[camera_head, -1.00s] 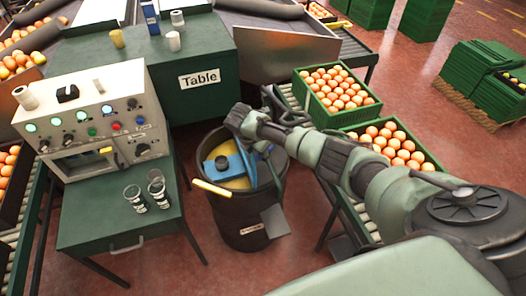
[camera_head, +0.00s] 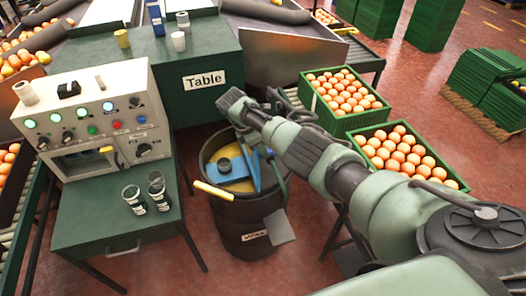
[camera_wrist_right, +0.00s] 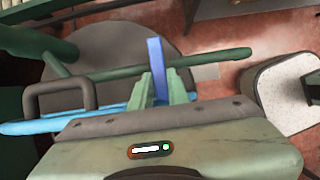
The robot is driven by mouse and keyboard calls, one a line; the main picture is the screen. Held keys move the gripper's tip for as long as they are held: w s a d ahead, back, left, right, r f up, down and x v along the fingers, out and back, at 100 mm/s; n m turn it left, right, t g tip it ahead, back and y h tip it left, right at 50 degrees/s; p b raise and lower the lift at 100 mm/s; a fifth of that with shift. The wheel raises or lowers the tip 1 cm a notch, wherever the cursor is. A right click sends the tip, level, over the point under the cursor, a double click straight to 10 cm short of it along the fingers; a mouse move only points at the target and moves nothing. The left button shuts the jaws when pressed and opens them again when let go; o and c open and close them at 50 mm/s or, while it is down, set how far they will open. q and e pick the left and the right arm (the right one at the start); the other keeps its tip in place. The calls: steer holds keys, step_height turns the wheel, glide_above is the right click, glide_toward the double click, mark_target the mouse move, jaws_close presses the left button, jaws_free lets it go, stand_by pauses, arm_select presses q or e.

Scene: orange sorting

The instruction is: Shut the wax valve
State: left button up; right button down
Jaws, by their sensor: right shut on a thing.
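The black wax barrel (camera_head: 232,215) stands on the floor beside the green table, with a blue fitting (camera_head: 238,186) over yellow wax inside. A yellow-ended handle (camera_head: 213,190) sticks out at its front left rim. A narrow blue lever (camera_head: 256,172) rises at the right of the fitting. My right arm reaches in from the right over the barrel's far side, and its gripper is mostly hidden there in the head view. In the right wrist view my right gripper (camera_wrist_right: 162,88) is shut on a blue upright lever (camera_wrist_right: 157,68), which stands between its green fingertips. My left gripper is out of view.
A control panel (camera_head: 88,112) with lit buttons stands on a green cabinet (camera_head: 95,218) at the left, with cups (camera_head: 134,198) in front. Green crates of oranges (camera_head: 340,120) sit on a conveyor at the right. The red floor in front of the barrel is clear.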

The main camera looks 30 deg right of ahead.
stand_by(0.3)
steer(key=c, duration=1.4)
jaws_free()
steer(key=shift+o, duration=0.2)
steer(key=v, duration=0.7)
steer(key=shift+r, duration=0.4)
steer(key=shift+a+f, duration=0.1)
